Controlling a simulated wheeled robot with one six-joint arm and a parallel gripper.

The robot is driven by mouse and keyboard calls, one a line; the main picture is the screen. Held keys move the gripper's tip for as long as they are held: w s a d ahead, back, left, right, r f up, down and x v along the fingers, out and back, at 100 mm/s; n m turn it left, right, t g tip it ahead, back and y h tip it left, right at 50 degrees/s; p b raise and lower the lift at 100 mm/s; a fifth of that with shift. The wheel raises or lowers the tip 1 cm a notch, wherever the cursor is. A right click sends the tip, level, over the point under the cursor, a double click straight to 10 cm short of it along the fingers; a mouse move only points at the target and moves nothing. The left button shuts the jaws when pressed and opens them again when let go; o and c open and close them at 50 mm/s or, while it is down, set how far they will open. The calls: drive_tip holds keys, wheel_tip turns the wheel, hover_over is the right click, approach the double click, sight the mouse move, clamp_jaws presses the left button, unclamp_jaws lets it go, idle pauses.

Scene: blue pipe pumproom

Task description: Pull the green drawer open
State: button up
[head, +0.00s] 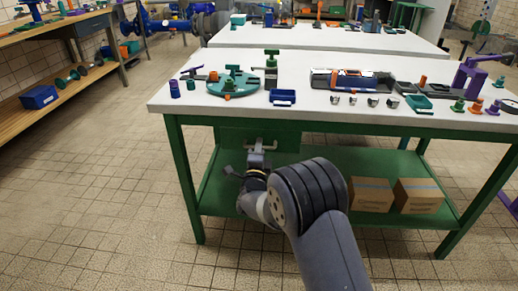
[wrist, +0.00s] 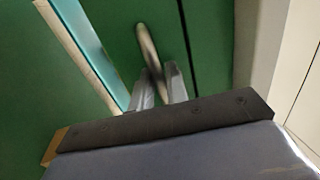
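The green drawer (head: 289,139) is under the left part of the front table's white top. In the head view its front looks flush under the top, but my arm hides part of it. Its metal bar handle (head: 261,146) shows just ahead of my gripper (head: 257,159). In the wrist view the handle (wrist: 149,50) is a blurred grey bar against the green front (wrist: 110,30). My gripper's two fingers (wrist: 160,80) stand apart, with the handle's near end between or just beyond their tips. I cannot tell whether they touch it.
The table top (head: 330,115) carries a green round fixture (head: 233,83), a blue tray (head: 283,97) and several small parts. Two cardboard boxes (head: 371,194) sit on the green lower shelf (head: 300,207). A wooden bench (head: 50,100) stands at the left. The tiled floor between is clear.

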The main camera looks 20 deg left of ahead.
drive_tip(key=shift+w, duration=0.1)
drive_tip(key=shift+c, duration=0.3)
clamp_jaws()
